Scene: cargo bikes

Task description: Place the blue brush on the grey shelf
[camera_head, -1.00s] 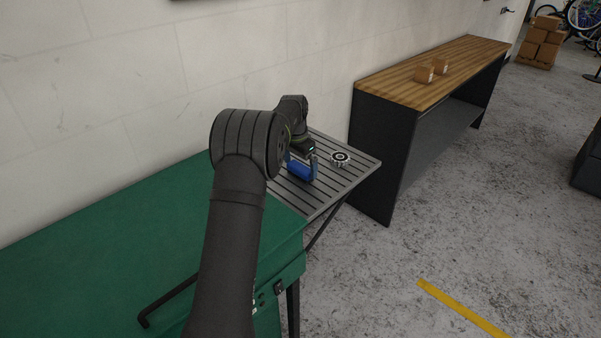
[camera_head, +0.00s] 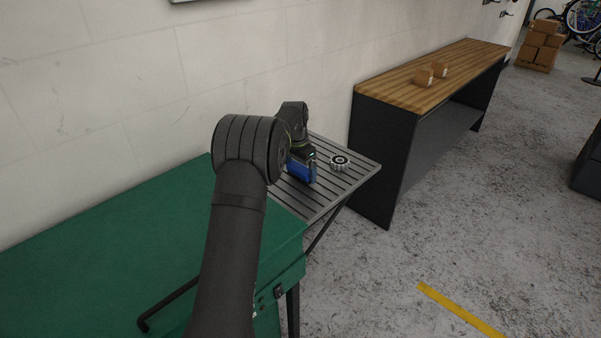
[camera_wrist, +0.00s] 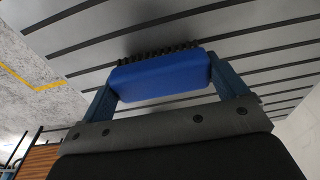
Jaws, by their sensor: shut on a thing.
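The blue brush (camera_wrist: 160,78) is held between the two fingers of my gripper (camera_wrist: 165,85), which is shut on it. In the wrist view its dark bristles point at the slats of the grey shelf (camera_wrist: 265,45). The brush is over the shelf or on it; I cannot tell whether the bristles touch. In the head view the blue brush (camera_head: 301,171) shows at the end of my arm, over the slatted grey shelf (camera_head: 318,203). My gripper (camera_head: 303,160) is partly hidden there by my arm.
A round dark-and-silver gear-like part (camera_head: 340,163) sits on the shelf just right of the brush. A green chest (camera_head: 90,235) is at the left, and a wall is behind. A wood-topped bench (camera_head: 425,75) with small boxes stands beyond. Several shelf slats at the front are clear.

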